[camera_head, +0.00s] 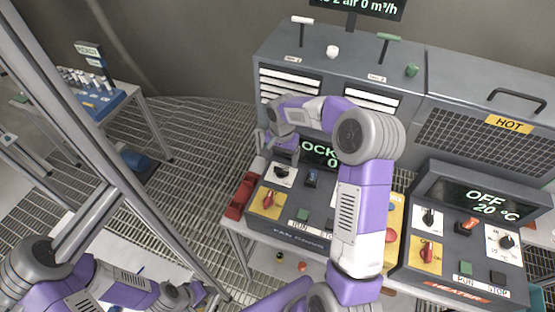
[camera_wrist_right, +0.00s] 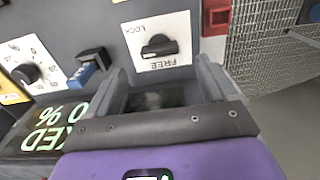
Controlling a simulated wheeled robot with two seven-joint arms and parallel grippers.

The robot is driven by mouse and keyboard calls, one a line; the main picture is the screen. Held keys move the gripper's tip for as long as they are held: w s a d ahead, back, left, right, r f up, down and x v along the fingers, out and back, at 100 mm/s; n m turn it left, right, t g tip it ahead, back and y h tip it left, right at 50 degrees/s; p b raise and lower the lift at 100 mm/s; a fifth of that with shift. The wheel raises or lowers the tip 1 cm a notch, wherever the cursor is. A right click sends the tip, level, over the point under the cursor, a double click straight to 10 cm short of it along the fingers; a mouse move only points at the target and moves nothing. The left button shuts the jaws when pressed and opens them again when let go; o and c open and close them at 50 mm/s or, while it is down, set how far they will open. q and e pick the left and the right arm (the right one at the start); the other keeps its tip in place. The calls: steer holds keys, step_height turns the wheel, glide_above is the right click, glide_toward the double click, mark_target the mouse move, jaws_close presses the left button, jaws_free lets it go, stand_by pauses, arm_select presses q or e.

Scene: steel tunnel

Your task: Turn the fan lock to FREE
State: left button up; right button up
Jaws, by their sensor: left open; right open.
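The fan lock is a black knob (camera_head: 283,171) on a white plate at the left of the fan panel. In the right wrist view the knob (camera_wrist_right: 158,46) sits upright on its plate, its grip bar lying across the picture, between the words LOCK and FREE. My right gripper (camera_head: 274,151) is open just above the knob; in the wrist view its fingertips (camera_wrist_right: 162,68) stand on either side, short of the knob, apart from it. The fan display (camera_head: 320,154) reads LOCKED 0 %, partly hidden by my right arm. My left gripper (camera_head: 182,296) is open, low at the left, far from the panel.
A red block (camera_head: 240,195) stands left of the panel. A blue switch (camera_head: 312,178) and a red knob on yellow (camera_head: 267,201) are close to the lock. The heater panel (camera_head: 462,245) stands at the right. A side table (camera_head: 100,99) is at the back left, with grating floor between.

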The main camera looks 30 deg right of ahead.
mark_target(281, 169)
steer(key=shift+s+f, duration=0.5)
steer(key=shift+f, duration=0.25)
steer(key=f, duration=0.2)
steer(key=w+f, duration=0.1)
steer(key=shift+w+f+p, duration=0.15)
steer(key=shift+f+p, duration=0.2)
steer(key=shift+f, duration=0.15)
steer(key=shift+s, duration=0.35)
steer(key=shift+w, duration=0.25)
steer(key=c, duration=1.1)
arm_select(q)
steer(key=shift+r, duration=0.3)
arm_select(e)
steer(key=shift+o, duration=0.2)
